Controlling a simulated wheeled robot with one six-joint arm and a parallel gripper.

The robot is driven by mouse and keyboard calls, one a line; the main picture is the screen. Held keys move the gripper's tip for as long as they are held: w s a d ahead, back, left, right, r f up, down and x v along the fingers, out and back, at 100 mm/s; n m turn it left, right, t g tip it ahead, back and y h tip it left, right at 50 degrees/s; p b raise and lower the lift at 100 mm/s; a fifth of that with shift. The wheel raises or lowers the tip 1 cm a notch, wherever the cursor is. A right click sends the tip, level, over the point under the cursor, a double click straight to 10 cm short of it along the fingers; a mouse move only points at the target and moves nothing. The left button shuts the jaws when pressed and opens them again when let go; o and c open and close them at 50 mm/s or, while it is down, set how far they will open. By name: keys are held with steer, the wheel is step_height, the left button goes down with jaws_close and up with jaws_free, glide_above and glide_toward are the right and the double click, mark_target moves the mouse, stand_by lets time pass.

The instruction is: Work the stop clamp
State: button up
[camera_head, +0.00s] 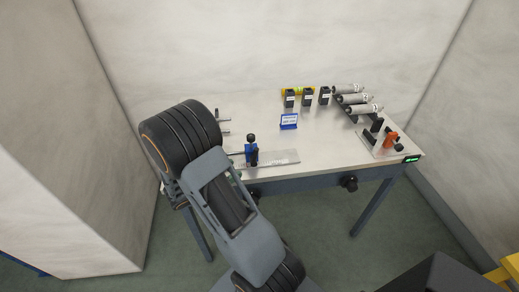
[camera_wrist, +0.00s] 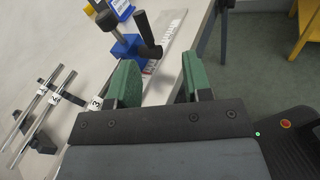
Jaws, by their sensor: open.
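The stop clamp (camera_head: 251,156) is a blue block with a black knob on top. It sits on a pale metal scale (camera_head: 280,158) along the table's front edge. In the wrist view the clamp (camera_wrist: 128,45) shows at the top, with a black lever (camera_wrist: 146,36) beside it and a round black knob on its other side. My gripper (camera_wrist: 160,78) is open, its two green fingers apart with no object held between them. The clamp and lever appear just beyond the left finger; I cannot tell whether they touch. In the head view my arm hides the gripper.
The table (camera_head: 230,105) has a blue sign (camera_head: 289,121), several black holders (camera_head: 307,97), grey cylinders (camera_head: 355,98) and an orange-handled fixture (camera_head: 390,139) at right. Numbered metal rods (camera_wrist: 45,105) lie left of my gripper. A black knob (camera_head: 349,183) sticks out below the front edge.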

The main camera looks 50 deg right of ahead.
mark_target(254, 154)
steer(key=d+p, duration=0.1)
steer(key=d, duration=0.3)
steer(key=d+n+h+p, duration=0.1)
steer(key=d, duration=0.4)
steer(key=d+f+n+t+p, duration=0.1)
steer(key=d, duration=0.4)
jaws_close()
stand_by(0.4)
